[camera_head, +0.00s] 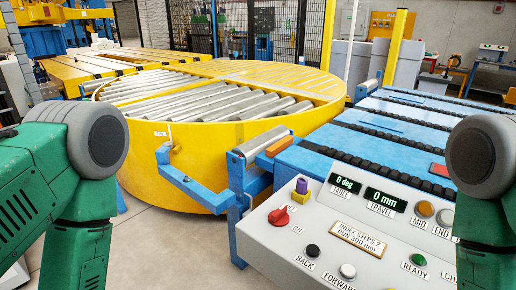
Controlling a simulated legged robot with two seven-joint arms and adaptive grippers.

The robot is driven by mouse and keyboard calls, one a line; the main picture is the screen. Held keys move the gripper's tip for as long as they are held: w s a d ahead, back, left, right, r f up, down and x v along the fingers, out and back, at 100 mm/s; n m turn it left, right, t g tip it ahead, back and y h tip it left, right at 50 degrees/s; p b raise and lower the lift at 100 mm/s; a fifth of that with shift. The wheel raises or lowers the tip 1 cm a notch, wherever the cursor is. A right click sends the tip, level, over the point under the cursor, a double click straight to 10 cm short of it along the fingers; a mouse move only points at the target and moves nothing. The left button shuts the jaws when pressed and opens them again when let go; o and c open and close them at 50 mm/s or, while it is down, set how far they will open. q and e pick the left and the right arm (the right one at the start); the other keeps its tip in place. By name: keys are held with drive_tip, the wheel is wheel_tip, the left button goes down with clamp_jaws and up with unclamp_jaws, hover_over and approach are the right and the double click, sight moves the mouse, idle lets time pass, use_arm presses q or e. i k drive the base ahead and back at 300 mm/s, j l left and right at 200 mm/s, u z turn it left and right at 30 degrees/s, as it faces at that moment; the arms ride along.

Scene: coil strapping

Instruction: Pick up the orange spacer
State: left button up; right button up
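The orange spacer (279,146) looks like a small flat orange block. It lies at the near left end of the blue conveyor, beside the grey end roller and close to the yellow turntable. Parts of my two green arms with grey joints show at the left and right edges of the camera_head view. Neither gripper is in view. No part of my arms touches the spacer.
A grey control panel (330,235) with knobs, buttons and displays stands in front of the blue conveyor (380,132). The round yellow turntable (190,175) with rollers fills the middle. A blue bracket (190,185) juts out before it. Wire fencing stands behind.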

sight(278, 147)
drive_tip(key=i+j+u, duration=0.15)
drive_tip(key=j, duration=0.15)
drive_tip(key=i+j+u, duration=0.1)
drive_tip(key=j, duration=0.2)
drive_tip(key=i+j+u, duration=0.6)
drive_tip(key=u, duration=0.15)
drive_tip(key=i+j+u, duration=0.4)
drive_tip(key=i+z, duration=0.2)
drive_tip(key=i, duration=0.5)
drive_tip(key=i+z, duration=0.25)
drive_tip(key=z, duration=0.2)
drive_tip(key=i+z, duration=0.25)
drive_tip(key=z, duration=0.2)
drive_tip(key=i+j+z, duration=0.2)
drive_tip(key=z, duration=0.25)
drive_tip(key=i+z, duration=0.15)
drive_tip(key=z, duration=0.3)
drive_tip(key=i+j+z, duration=0.15)
drive_tip(key=z, duration=0.25)
drive_tip(key=i+j+z, duration=0.1)
drive_tip(key=z, duration=0.35)
drive_tip(key=i+j+z, duration=0.1)
drive_tip(key=j+z, duration=0.2)
drive_tip(key=z, duration=0.15)
drive_tip(key=j+z, duration=0.2)
drive_tip(key=z, duration=0.2)
drive_tip(key=i, duration=0.05)
